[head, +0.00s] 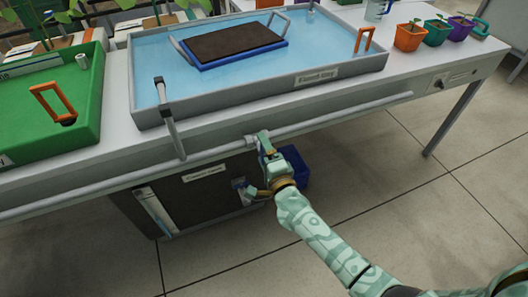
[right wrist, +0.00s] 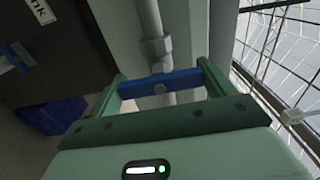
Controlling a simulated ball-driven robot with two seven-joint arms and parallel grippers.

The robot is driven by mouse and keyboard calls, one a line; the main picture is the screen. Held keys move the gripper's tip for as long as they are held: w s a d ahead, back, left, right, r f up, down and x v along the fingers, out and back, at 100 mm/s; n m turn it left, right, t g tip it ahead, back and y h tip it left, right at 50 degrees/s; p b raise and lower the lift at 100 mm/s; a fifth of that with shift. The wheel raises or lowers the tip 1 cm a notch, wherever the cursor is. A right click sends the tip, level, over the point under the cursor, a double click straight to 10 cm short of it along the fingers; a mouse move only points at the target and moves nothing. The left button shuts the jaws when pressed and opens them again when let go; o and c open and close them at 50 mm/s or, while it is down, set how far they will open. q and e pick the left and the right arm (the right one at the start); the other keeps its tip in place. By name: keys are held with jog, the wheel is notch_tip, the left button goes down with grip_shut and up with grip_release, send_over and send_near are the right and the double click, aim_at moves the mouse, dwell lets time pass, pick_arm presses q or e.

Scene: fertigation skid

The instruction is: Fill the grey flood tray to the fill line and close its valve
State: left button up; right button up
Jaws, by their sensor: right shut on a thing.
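The grey flood tray (head: 250,97) sits on the white bench in the head view, with light-blue water (head: 150,62) across its floor. I cannot make out a fill line. My right gripper (head: 263,146) is in front of the bench, just below its front edge at the grey pipe. In the right wrist view, my right gripper (right wrist: 160,88) is shut on a blue valve handle (right wrist: 172,82), with a finger at each end. The handle lies crosswise over a grey pipe (right wrist: 150,22). In the head view the gripper hides the handle. My left gripper is not in view.
A blue-rimmed dark mat tray (head: 236,55) stands in the water. A green tray (head: 85,115) is at left, potted seedlings (head: 437,32) at right. A dark tank (head: 205,195) and a blue box (head: 293,165) are under the bench. The floor at right is clear.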

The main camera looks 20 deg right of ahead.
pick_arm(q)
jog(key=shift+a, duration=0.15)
pick_arm(e)
jog(key=shift+f, duration=0.1)
jog(key=o, duration=0.9)
pick_arm(q)
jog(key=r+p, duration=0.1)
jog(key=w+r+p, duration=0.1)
jog(key=p, duration=0.1)
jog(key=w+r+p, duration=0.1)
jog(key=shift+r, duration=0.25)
pick_arm(e)
jog(key=s, duration=1.6)
jog(key=shift+s+d, duration=0.2)
jog(key=shift+d, duration=0.05)
